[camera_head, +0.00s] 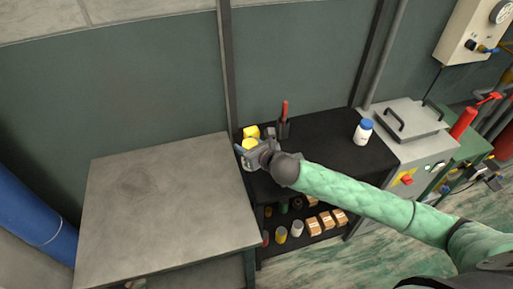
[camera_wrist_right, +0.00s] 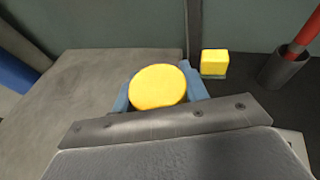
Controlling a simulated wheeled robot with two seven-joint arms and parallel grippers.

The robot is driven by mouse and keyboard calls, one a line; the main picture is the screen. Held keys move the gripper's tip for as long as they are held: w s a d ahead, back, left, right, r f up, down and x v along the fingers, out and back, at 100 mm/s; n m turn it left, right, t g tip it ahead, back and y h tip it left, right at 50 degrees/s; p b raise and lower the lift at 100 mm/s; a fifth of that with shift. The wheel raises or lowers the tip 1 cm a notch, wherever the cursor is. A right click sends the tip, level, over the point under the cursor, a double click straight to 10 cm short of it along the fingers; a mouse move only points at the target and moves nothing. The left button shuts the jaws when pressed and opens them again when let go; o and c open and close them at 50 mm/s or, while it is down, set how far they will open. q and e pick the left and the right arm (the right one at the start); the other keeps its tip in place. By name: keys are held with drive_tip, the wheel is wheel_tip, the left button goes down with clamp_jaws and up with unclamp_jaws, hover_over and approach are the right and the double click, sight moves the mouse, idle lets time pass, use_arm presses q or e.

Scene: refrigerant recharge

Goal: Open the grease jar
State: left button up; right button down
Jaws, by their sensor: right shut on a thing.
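A round yellow lid (camera_wrist_right: 158,87), which looks like the top of the grease jar, sits between the blue-grey fingers of my right gripper (camera_wrist_right: 160,92) in the right wrist view. The gripper is shut on it. In the head view my right gripper (camera_head: 247,152) is at the left end of the black bench, and the yellow lid (camera_head: 249,144) shows just above it. The jar's body is hidden by the lid and the gripper, so I cannot tell whether the lid is loose. My left gripper is not in view.
A yellow sponge-like block (camera_wrist_right: 214,62) lies just behind the lid. A dark holder with a red-handled tool (camera_head: 284,122) stands nearby. A white bottle with a blue cap (camera_head: 363,132) is farther right on the black bench (camera_head: 325,135). The grey table (camera_head: 165,200) at left is clear.

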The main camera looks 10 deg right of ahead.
drive_tip(key=w+a+n+g+y, duration=0.2)
drive_tip(key=w+a+y, duration=0.1)
drive_tip(key=a, duration=0.2)
drive_tip(key=shift+w+a+r+n, duration=0.2)
drive_tip(key=shift+r+n, duration=0.1)
drive_tip(key=shift+n, duration=0.1)
